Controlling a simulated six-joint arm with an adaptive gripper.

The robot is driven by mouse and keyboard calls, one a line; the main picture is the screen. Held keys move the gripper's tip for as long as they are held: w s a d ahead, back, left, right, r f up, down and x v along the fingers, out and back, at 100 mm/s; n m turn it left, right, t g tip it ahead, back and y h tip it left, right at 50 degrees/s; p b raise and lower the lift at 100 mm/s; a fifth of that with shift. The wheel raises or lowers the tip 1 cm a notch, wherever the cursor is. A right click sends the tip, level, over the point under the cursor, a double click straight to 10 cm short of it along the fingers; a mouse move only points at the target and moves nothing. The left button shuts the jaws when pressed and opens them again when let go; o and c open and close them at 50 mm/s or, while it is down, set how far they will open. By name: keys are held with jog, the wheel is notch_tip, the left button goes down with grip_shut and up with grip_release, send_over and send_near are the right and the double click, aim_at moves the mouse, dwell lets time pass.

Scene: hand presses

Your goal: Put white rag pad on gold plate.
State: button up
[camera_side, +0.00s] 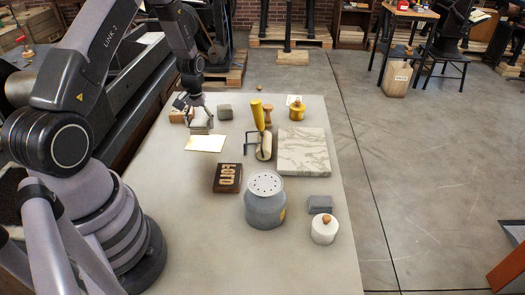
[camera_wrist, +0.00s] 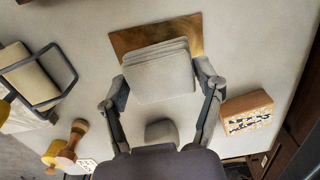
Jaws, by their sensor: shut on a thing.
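The white rag pad (camera_wrist: 160,75), a folded layered light-grey cloth, is between the fingers of my gripper (camera_wrist: 162,92). My gripper is shut on its two sides. The gold plate (camera_wrist: 192,30) is a flat brassy sheet lying on the table; in the wrist view the pad covers part of its near edge. In the side view the plate (camera_side: 205,144) lies just in front of and below my gripper (camera_side: 200,117). The pad (camera_side: 201,126) appears there at the fingertips, behind the plate's far edge. I cannot tell its exact height above the table.
A wooden type block (camera_wrist: 247,112) sits close beside my gripper. A darker grey pad (camera_side: 224,111), a roller (camera_side: 263,148), a stone slab (camera_side: 303,152), a lettered block (camera_side: 228,178) and a grey can (camera_side: 265,205) stand around. The table left of the lettered block is clear.

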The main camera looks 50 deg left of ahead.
aim_at(206, 142)
jog(key=shift+w+a+f, duration=0.25)
jog(key=shift+w+f, duration=0.1)
jog(key=shift+f, duration=0.15)
jog(key=shift+w+a+f, duration=0.2)
jog(key=shift+w+f, duration=0.15)
jog(key=shift+f, duration=0.15)
jog(key=shift+w+f, duration=0.15)
jog(key=shift+f, duration=1.5)
jog(key=shift+f, duration=0.1)
jog(key=o, duration=1.1)
